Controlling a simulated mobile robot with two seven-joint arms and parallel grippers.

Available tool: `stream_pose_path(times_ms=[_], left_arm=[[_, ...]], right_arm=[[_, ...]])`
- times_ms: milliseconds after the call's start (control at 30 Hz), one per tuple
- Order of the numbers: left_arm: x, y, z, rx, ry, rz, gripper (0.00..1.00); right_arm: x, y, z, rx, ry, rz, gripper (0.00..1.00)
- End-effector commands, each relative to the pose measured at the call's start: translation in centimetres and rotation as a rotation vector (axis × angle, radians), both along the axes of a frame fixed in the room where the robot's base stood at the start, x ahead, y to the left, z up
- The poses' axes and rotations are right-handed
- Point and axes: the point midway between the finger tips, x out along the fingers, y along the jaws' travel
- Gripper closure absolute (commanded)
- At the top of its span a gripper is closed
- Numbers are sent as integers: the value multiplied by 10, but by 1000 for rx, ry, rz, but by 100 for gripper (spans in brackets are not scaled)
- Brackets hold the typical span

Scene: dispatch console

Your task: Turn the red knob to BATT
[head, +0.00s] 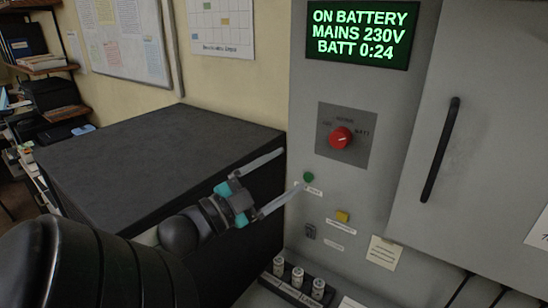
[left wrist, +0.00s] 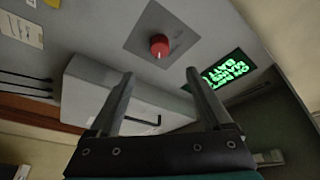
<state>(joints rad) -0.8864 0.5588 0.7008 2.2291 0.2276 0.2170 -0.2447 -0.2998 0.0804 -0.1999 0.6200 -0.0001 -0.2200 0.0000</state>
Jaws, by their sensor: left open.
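The red knob (head: 340,138) sits on a dark grey square plate (head: 328,158) on the panel, with small labels above it; BATT is at its upper right. A pale mark shows on the knob, but I cannot tell surely which label it meets. The knob also shows in the left wrist view (left wrist: 159,46), beyond the fingertips and apart from them. My left gripper (head: 292,169) is open and empty, left of and a little below the knob. The green display (head: 362,33) above reads ON BATTERY, MAINS 230V, BATT 0:24. My right gripper is not in view.
A green button (head: 308,177) lies close to the lower fingertip, and a yellow button (head: 342,216) is lower right. A cabinet door with a black handle (head: 440,150) stands at right. A black cabinet (head: 150,150) stands behind my left arm. Several small cylinders (head: 297,277) stand below.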

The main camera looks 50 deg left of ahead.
Motion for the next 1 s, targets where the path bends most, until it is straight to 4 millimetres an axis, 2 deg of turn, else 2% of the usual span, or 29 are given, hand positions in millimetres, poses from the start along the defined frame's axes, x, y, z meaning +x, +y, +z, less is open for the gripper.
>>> stream_pose_path(times_ms=[233,1000], left_arm=[[-15,0,-3,1,1,1,17],[-16,0,-3,0,1,1,17]], right_arm=[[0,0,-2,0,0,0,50],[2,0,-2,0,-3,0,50]])
